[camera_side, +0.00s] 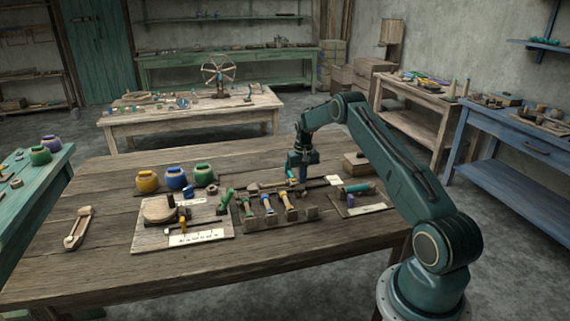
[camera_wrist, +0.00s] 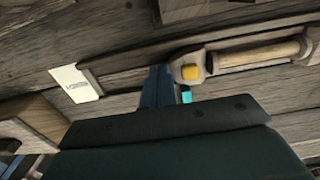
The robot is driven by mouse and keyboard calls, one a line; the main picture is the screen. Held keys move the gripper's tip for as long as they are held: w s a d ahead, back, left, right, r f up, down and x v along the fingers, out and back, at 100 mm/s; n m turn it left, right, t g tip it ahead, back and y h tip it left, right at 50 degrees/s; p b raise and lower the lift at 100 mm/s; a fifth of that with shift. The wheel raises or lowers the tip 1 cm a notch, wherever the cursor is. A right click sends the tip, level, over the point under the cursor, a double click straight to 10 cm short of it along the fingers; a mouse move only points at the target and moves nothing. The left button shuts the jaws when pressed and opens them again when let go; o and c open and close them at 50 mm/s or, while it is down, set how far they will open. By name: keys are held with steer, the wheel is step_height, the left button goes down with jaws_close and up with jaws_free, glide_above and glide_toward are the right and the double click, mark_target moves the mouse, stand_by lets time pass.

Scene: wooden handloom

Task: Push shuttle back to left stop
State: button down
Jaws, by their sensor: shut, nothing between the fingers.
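The shuttle (camera_wrist: 252,54) is a pale wooden boat shape with a light bobbin and a yellow block at its near end. It lies along a dark rail (camera_wrist: 120,56). In the side view the shuttle (camera_side: 266,186) is small, just left of my gripper (camera_side: 297,178). My gripper is shut and empty, low over the table. In the wrist view my gripper (camera_wrist: 158,88) is beside the yellow-block end of the shuttle; I cannot tell whether they touch. A white label card (camera_wrist: 75,84) is by the rail's other end. I cannot make out the left stop.
A rack of handled tools (camera_side: 268,212) stands in front of the shuttle. A board with a round piece (camera_side: 142,236) lies to the left, with several coloured pots (camera_side: 176,178) behind it. A wooden block (camera_side: 356,163) sits at right.

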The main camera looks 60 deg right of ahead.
mark_target(294, 179)
steer(key=shift+w+a, duration=1.3)
steer(key=shift+s, duration=0.1)
steer(key=shift+s+d, duration=0.1)
steer(key=shift+d, duration=0.1)
steer(key=shift+s+d, duration=0.25)
steer(key=shift+r, duration=3.5)
